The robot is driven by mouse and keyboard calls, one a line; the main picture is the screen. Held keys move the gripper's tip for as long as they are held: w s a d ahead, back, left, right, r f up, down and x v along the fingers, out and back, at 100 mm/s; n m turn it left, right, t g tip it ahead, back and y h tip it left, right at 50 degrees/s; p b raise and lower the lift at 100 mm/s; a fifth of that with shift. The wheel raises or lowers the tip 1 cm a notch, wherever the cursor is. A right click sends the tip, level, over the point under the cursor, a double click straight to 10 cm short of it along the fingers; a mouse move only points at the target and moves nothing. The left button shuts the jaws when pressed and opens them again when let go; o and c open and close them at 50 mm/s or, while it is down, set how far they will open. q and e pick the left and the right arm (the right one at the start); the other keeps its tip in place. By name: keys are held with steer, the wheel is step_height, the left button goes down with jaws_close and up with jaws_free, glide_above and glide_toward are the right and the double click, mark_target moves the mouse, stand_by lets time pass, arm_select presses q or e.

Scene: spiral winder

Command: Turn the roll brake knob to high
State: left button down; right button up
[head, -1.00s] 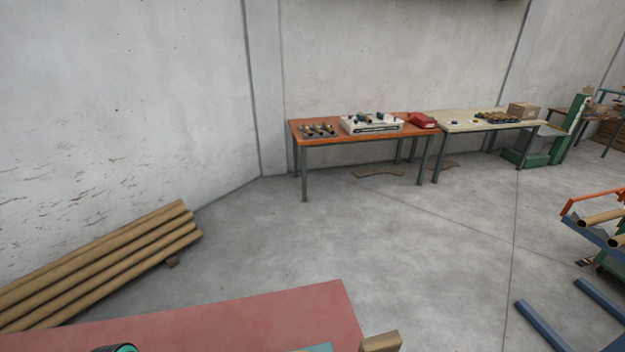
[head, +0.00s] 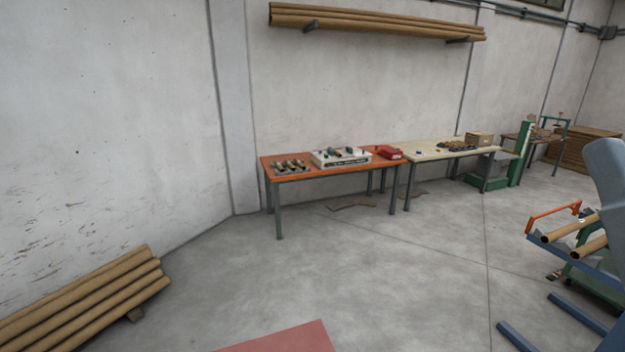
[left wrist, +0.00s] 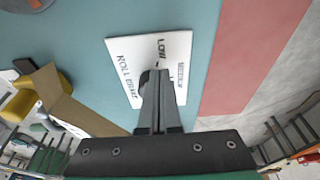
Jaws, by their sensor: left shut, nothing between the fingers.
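In the left wrist view a white label plate (left wrist: 124,48) sits on a teal panel (left wrist: 70,30). It carries the printed words ROLL BRAKE, LOW and what looks like MEDIUM. My left gripper (left wrist: 158,76) is shut, with its dark fingers together over the middle of the plate. A small dark shape shows beside the fingertips; it may be part of the roll brake knob, which is otherwise hidden. I cannot tell whether the fingers touch it or where it points. The head view shows neither the plate nor my left gripper. My right gripper is not in view.
The head view shows an orange table (head: 290,182), tubes on the floor (head: 90,300) and open floor.

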arm_select(q)
steer(key=shift+a, duration=0.1)
steer(key=shift+w+a, duration=0.1)
steer(key=shift+a, duration=0.1)
steer(key=d+p+v, duration=0.1)
steer(key=p+v, duration=0.4)
steer(key=p, duration=0.1)
steer(key=shift+w+r, duration=0.15)
steer(key=shift+r, duration=0.4)
